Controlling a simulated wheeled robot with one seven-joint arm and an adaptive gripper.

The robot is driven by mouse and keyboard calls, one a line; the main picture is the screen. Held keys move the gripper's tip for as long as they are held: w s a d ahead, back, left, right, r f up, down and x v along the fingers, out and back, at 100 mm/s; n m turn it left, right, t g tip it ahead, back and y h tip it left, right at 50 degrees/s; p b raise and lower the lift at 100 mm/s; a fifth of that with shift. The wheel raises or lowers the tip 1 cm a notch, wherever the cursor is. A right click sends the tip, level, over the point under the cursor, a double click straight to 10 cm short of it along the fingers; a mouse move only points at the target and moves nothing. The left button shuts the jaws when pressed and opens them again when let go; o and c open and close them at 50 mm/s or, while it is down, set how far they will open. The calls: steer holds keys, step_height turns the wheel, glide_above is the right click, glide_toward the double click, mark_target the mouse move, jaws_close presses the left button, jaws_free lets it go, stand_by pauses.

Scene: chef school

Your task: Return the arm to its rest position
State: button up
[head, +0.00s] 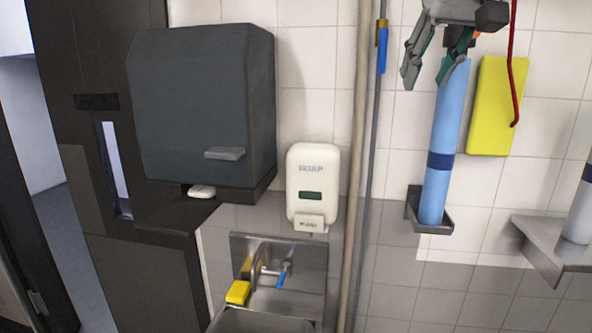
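My gripper (427,80) is at the top right in the head view. Its two fingers hang down and are apart, with white tile showing between them. The right finger overlaps the top of a tall light-blue cylinder (443,120) with a dark blue band. I cannot tell whether the finger touches it. The cylinder stands slightly tilted in a small metal wall holder (412,205). The upper part of my arm is out of the frame.
A yellow board (494,105) and a red cable (517,85) are right of the gripper. Poles (358,180) run up the wall to its left. A soap dispenser (312,185), dark cabinet (205,105), small sink (285,290) and metal shelf (545,245) are also here.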

steer(key=s+f+g, duration=0.1)
steer(key=s+f, duration=0.9)
steer(key=f, duration=0.3)
steer(key=s+f, duration=1)
steer(key=f, duration=0.4)
steer(key=shift+s+a+g+b, duration=0.25)
steer(key=shift+a+g+b, duration=0.15)
steer(key=shift+a+b, duration=0.05)
steer(key=shift+f, duration=0.1)
